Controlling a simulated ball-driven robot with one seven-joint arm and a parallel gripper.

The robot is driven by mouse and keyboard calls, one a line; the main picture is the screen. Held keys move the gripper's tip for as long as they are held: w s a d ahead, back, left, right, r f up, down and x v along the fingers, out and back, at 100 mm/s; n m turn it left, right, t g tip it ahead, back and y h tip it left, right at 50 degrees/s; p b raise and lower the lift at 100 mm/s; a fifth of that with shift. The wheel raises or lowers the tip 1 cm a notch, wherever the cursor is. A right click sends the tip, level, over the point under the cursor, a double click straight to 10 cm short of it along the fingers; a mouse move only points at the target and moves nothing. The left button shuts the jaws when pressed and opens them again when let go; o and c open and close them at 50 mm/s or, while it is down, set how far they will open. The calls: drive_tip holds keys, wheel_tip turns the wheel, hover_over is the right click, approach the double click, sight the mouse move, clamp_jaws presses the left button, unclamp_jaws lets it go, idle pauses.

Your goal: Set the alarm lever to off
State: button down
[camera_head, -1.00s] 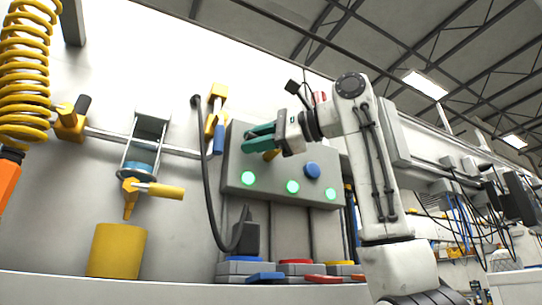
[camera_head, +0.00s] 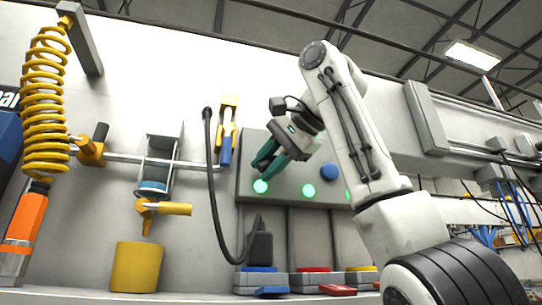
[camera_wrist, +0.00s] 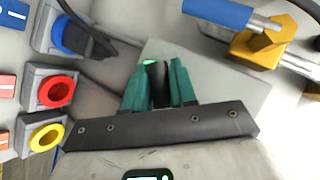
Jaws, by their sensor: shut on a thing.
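A grey panel box (camera_head: 290,195) is mounted on the wall, with a row of green lights (camera_head: 308,190) and a blue round button (camera_head: 329,171). My gripper (camera_head: 264,166) is in front of its upper left part, teal fingers pointing down and left. In the wrist view the fingers (camera_wrist: 158,80) are closed around a dark handle (camera_wrist: 158,84), which I take to be the alarm lever. The lever's base and its exact angle are hidden by my gripper. One green light (camera_wrist: 150,62) shows just beyond the fingertips.
A blue-handled yellow valve (camera_head: 226,135) is left of the panel, and a black cable (camera_head: 212,190) hangs beside it. Below are sockets ringed blue, red (camera_wrist: 57,91) and yellow (camera_wrist: 47,135). A yellow spring (camera_head: 46,100) hangs at far left.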

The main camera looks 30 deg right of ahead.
drive_tip(key=shift+f, duration=0.2)
idle(0.4)
drive_tip(key=c, duration=1)
unclamp_jaws()
drive_tip(key=shift+r, duration=0.1)
